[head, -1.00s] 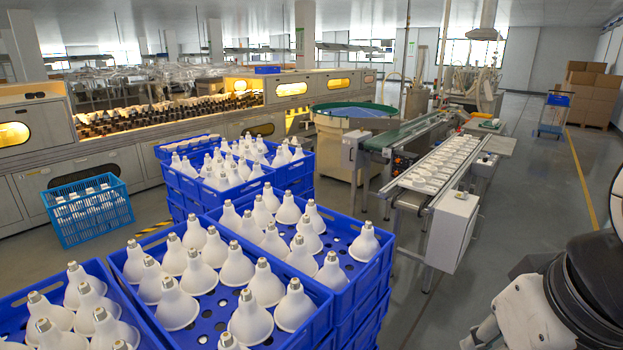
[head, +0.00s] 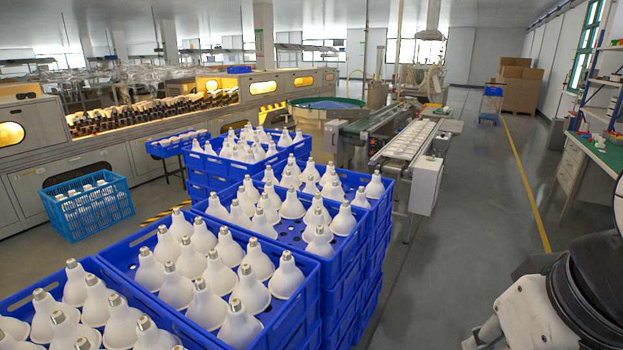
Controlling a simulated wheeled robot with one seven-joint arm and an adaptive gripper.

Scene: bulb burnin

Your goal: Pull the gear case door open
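No gear case door can be picked out for certain. A white box (head: 427,186) hangs at the near end of the white-topped conveyor (head: 405,143), right of centre. A smaller grey box (head: 333,136) stands at the near end of the green belt (head: 370,120). Both look closed, but their doors are too small to tell. My gripper is out of view; only a white and black part of my own arm shows at the lower right, well apart from the conveyors.
Stacked blue crates (head: 308,297) of white bulbs fill the near left and centre. A light blue basket (head: 88,207) stands on the floor at left. A green-topped workbench (head: 600,152) is at the right edge. Grey floor (head: 480,215) right of the conveyor is clear, with a yellow line.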

